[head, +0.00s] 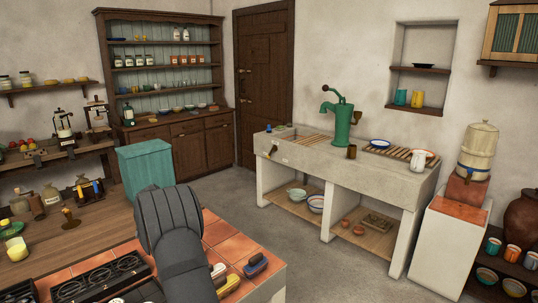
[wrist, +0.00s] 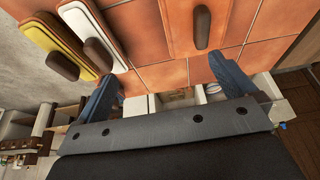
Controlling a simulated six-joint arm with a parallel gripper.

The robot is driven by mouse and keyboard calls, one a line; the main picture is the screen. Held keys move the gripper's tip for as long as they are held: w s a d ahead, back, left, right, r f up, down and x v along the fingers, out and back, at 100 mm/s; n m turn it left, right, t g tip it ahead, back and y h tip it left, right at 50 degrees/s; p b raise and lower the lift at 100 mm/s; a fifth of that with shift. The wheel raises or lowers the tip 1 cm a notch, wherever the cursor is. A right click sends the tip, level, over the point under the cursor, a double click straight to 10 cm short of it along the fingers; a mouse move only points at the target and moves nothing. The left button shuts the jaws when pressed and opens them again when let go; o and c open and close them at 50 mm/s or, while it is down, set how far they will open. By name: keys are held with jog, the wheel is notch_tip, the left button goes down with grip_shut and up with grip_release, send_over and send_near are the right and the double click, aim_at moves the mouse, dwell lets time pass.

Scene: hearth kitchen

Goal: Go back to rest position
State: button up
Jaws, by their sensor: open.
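My gripper (wrist: 170,90) shows in the wrist view, its two blue-grey fingers spread wide apart. Nothing is between the fingers. It is over the edge of a terracotta-tiled counter (wrist: 150,45), with flat blocks with dark handles beyond the fingertips. In the head view my dark grey arm rises at the front centre beside the tiled counter (head: 222,238), and the gripper's fingers cannot be made out there.
A yellow block (wrist: 45,48), a white block (wrist: 97,22) and an orange-brown block (wrist: 177,30) lie on the tiles. Black stove grates (head: 100,278) lie left of my arm. A teal bin (head: 146,167) stands behind it. Open floor (head: 285,240) lies before the stone sink (head: 350,170).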

jog(key=w+d, duration=0.4)
jog(key=d, duration=0.5)
jog(key=w+d, duration=0.5)
jog(key=d, duration=0.5)
notch_tip(320, 180, down, 6)
jog(key=shift+f, duration=0.6)
